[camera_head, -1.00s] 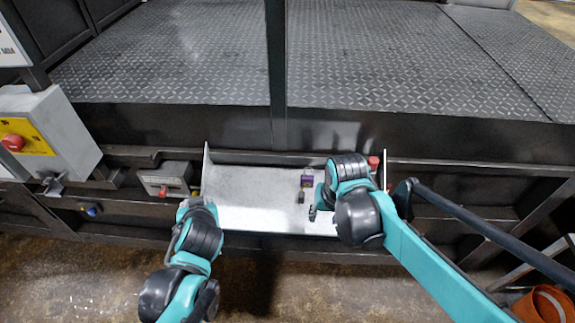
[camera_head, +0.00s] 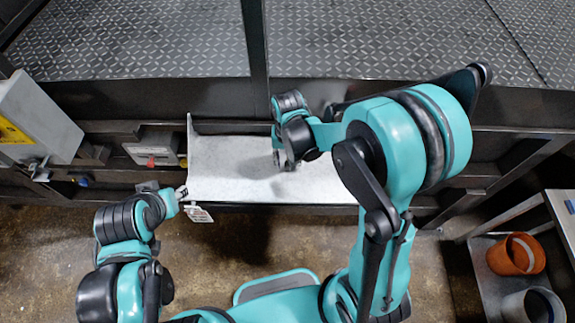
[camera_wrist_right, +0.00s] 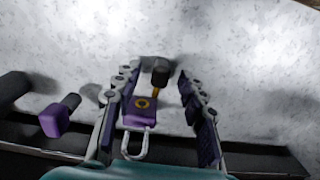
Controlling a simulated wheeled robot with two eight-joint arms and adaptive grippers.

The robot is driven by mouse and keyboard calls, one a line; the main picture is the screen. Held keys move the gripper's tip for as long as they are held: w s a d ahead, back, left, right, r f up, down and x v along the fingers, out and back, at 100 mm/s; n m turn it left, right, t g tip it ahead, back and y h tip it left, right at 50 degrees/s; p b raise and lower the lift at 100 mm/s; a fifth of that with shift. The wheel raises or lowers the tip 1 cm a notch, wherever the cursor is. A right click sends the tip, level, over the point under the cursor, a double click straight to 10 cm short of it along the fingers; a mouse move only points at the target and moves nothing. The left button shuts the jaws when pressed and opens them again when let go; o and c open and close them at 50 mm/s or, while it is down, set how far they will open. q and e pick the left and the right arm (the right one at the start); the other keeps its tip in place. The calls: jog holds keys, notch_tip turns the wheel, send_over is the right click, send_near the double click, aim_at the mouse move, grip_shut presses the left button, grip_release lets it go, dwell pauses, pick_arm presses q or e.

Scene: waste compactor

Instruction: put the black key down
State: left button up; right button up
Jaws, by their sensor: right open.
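The black key (camera_wrist_right: 160,73) shows in the right wrist view with a dark head and a short yellow shank. It lies on the pale metal tray (camera_head: 225,165), its shank end at a purple padlock (camera_wrist_right: 140,110) with a metal shackle; I cannot tell whether it is inserted. My right gripper (camera_head: 285,163) is low over the tray, its fingers open on either side of the padlock and key. In the head view the gripper hides both. My left gripper (camera_head: 182,194) is at the tray's left front corner, beside a whitish tag (camera_head: 199,214); its jaws are too small to read.
A purple block with a dark stem (camera_wrist_right: 57,117) lies left of the padlock in the wrist view. A grey box with a red button (camera_head: 153,147) is left of the tray. An orange pot (camera_head: 517,254) stands on a side shelf at right. The tray's left part is clear.

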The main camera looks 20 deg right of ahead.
jog(key=shift+f, duration=0.55)
grip_shut()
jog(key=shift+r, duration=0.15)
